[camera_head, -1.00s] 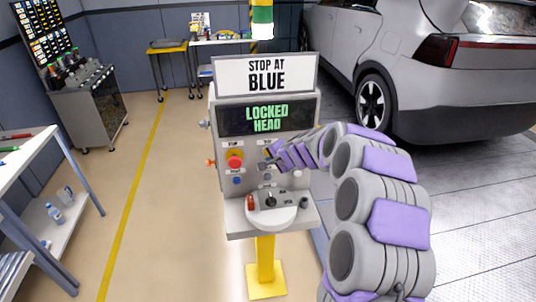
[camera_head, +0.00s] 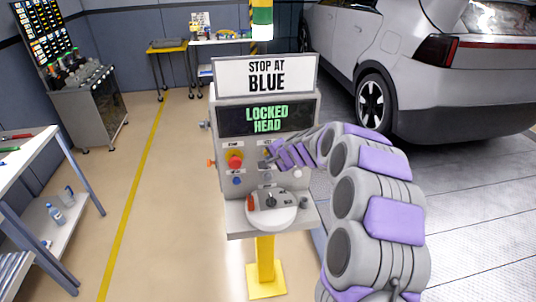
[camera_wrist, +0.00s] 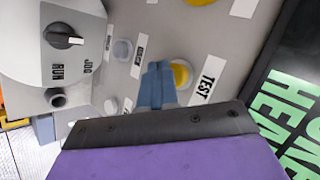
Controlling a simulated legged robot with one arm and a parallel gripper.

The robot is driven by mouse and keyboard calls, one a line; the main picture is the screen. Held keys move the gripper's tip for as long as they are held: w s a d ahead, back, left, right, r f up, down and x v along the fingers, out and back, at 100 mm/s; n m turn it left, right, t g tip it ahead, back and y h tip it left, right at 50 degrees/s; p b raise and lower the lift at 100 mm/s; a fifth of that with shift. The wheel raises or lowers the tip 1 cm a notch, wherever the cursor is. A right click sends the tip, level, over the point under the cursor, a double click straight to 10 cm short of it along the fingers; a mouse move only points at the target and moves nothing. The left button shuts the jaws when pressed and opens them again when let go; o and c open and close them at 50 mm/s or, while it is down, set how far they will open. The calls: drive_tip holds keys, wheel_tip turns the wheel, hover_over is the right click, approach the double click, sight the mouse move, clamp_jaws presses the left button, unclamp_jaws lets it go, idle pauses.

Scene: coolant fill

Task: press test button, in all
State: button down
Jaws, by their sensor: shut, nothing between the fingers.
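The yellow TEST button (camera_wrist: 181,74) sits beside its white TEST label (camera_wrist: 208,80) in the wrist view. My gripper (camera_wrist: 157,68) is shut and empty, its blue-grey fingertips close together at the button's left edge and overlapping it in the picture. I cannot tell whether they touch it. In the head view my gripper (camera_head: 264,163) is at the right side of the grey control panel (camera_head: 217,130), hiding the TEST button. The panel's screen (camera_head: 265,119) reads LOCKED HEAD in green. The sign above it (camera_head: 265,75) reads STOP AT BLUE.
A red stop button (camera_head: 235,158) and a blue button (camera_head: 237,181) are left of my gripper. A JOG/RUN knob (camera_wrist: 62,41) is on the unit below the panel. A car (camera_head: 400,75) stands behind right, a white shelf table (camera_head: 35,165) at left.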

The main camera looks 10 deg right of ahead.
drive_tip(key=shift+w+p, duration=0.3)
drive_tip(key=shift+w, duration=0.2)
idle(0.7)
idle(0.3)
drive_tip(key=shift+s+b, duration=0.45)
drive_tip(key=shift+s, duration=0.5)
drive_tip(key=s+b, duration=0.1)
drive_tip(key=s, duration=0.4)
drive_tip(key=shift+b, duration=0.4)
